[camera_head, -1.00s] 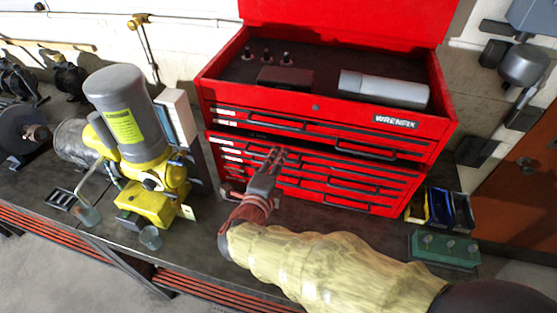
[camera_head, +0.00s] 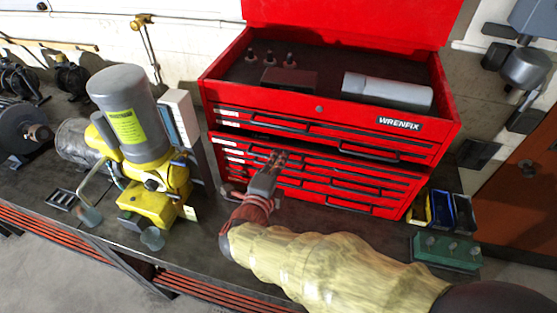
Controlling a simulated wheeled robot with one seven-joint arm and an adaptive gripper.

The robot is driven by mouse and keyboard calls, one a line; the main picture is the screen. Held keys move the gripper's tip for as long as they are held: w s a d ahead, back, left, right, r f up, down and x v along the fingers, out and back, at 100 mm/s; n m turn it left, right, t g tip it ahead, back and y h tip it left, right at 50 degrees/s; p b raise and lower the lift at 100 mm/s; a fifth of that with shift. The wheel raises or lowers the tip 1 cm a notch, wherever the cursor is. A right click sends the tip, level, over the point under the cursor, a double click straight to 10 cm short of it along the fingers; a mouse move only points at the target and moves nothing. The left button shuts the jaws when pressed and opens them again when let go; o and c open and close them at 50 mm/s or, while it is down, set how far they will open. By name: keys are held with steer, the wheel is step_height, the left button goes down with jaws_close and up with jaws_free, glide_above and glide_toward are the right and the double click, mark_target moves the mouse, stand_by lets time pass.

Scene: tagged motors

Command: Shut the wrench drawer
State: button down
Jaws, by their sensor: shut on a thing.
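The red tool chest (camera_head: 330,118) stands on the workbench with its lid up. Its upper drawers (camera_head: 365,140) stand out a little over a dark gap above the lower drawers (camera_head: 345,195). Which drawer is the wrench drawer I cannot read from the picture. My gripper (camera_head: 277,157) is in front of the left-middle of the chest, its fingertips at the drawer fronts near a dark handle. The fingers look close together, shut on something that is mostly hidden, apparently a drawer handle.
A yellow and grey machine (camera_head: 130,125) stands left of the chest. Small yellow and blue bins (camera_head: 440,208) and a green block (camera_head: 447,250) are at the right. A grey cylinder (camera_head: 387,91) lies in the chest's open top.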

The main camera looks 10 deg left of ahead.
mark_target(276, 148)
steer(key=shift+d+f, duration=0.1)
stand_by(0.3)
steer(key=x, duration=0.2)
steer(key=r+p+x, duration=0.1)
steer(key=x, duration=0.1)
steer(key=shift+w, duration=0.2)
steer(key=shift+r, duration=0.1)
steer(key=shift+a, duration=0.25)
steer(key=c, duration=2.4)
jaws_free()
steer(key=shift+a, duration=0.1)
steer(key=o, duration=0.3)
steer(key=shift+w+a, duration=0.25)
steer(key=shift+a, duration=0.45)
steer(key=shift+o, duration=0.2)
steer(key=shift+d, duration=0.45)
steer(key=shift+d, duration=0.15)
